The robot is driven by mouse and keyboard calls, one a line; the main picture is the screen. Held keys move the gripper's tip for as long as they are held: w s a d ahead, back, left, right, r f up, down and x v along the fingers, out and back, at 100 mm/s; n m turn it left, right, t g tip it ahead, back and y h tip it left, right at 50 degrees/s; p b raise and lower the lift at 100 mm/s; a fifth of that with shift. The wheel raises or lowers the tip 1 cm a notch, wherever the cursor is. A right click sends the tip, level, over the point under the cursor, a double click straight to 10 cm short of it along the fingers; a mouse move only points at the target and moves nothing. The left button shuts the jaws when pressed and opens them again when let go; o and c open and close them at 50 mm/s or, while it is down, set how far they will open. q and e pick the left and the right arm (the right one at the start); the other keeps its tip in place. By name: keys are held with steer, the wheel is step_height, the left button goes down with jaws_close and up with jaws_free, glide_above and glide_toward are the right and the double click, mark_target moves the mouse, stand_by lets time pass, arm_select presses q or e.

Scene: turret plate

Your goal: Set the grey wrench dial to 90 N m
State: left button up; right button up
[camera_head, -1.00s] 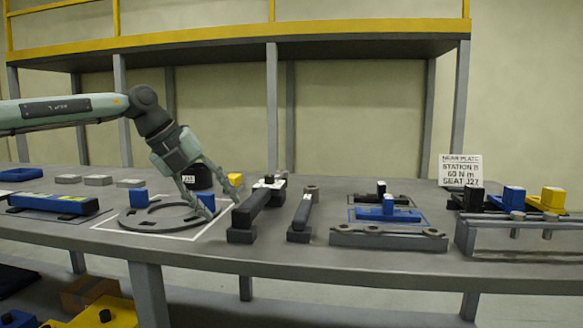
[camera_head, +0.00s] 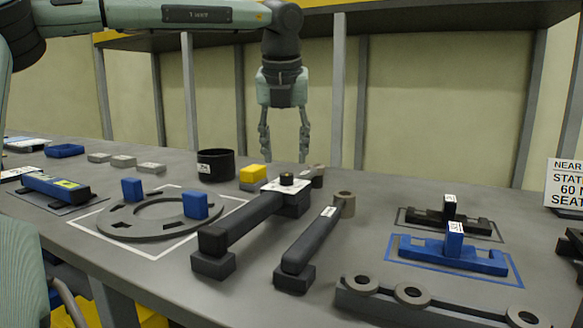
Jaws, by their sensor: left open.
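A dark grey wrench (camera_head: 243,220) lies on supports at the middle of the bench. At its far end is a pale dial plate (camera_head: 270,187) with a dark round knob (camera_head: 287,179); its marks are too small to read. My left gripper (camera_head: 285,160) hangs pointing down, open and empty, with its fingers apart. In the picture its fingertips are just above the knob, not touching it; how far behind it they are I cannot tell. My right gripper is not in view.
A second dark wrench (camera_head: 310,240) with a ring end lies to the right. A yellow block (camera_head: 253,174) and black cup (camera_head: 216,165) stand left of the dial. A ring plate (camera_head: 125,224) with blue blocks lies further left. Blue (camera_head: 435,252) and black fixtures (camera_head: 430,217) are at right.

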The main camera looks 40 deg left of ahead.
mark_target(287, 174)
arm_select(q)
steer(key=x, duration=0.4)
steer(key=shift+w+f, duration=0.1)
steer(key=shift+f, duration=0.15)
steer(key=shift+w+a+f, duration=0.1)
steer(key=shift+f, duration=0.05)
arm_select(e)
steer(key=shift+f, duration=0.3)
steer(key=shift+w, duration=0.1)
arm_select(q)
jaws_close()
